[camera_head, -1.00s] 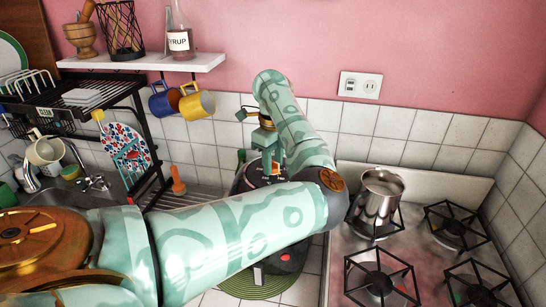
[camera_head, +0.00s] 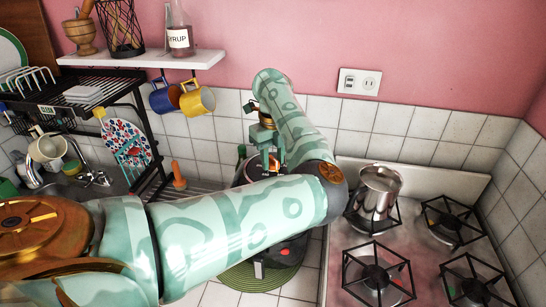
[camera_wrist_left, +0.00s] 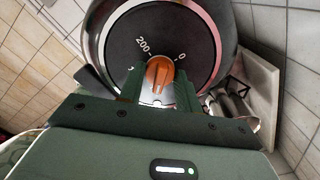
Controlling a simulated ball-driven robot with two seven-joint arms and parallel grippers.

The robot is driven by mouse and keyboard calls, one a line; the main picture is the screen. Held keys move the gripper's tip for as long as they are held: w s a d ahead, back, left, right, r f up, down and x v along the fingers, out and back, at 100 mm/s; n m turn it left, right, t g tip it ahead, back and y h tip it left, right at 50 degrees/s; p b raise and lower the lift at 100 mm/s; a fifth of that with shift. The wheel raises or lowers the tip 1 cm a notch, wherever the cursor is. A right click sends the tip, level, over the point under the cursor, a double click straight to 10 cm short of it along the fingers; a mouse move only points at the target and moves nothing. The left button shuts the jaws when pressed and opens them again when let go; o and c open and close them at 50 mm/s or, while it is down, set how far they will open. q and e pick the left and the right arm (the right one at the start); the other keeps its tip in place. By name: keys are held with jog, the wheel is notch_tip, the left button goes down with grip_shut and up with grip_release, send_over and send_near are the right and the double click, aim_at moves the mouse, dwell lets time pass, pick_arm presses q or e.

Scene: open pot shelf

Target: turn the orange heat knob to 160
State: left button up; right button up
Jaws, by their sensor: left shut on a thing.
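The orange heat knob (camera_wrist_left: 160,72) shows in the left wrist view at the centre of a round black dial face (camera_wrist_left: 120,40). The marks "200" and "0" are readable on the dial beyond the knob; the rest of the scale is largely hidden by my fingers. My left gripper (camera_wrist_left: 159,90) is shut on the knob, one finger on each side. In the head view my left gripper (camera_head: 267,150) reaches down onto the appliance (camera_head: 286,252), which my arm mostly covers. I cannot tell the exact setting. My right gripper is in neither current view.
The appliance stands on a green round mat (camera_head: 246,282). To its right is the stove (camera_head: 345,240) with a metal pot (camera_head: 376,195) on a burner. To the left are a dish rack (camera_head: 80,100) and hanging mugs (camera_head: 197,101).

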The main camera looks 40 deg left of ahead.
aim_at(273, 158)
pick_arm(q)
jog(key=shift+r, duration=0.1)
jog(key=o, duration=1)
jog(key=shift+c, duration=0.2)
notch_tip(273, 158, up, 16)
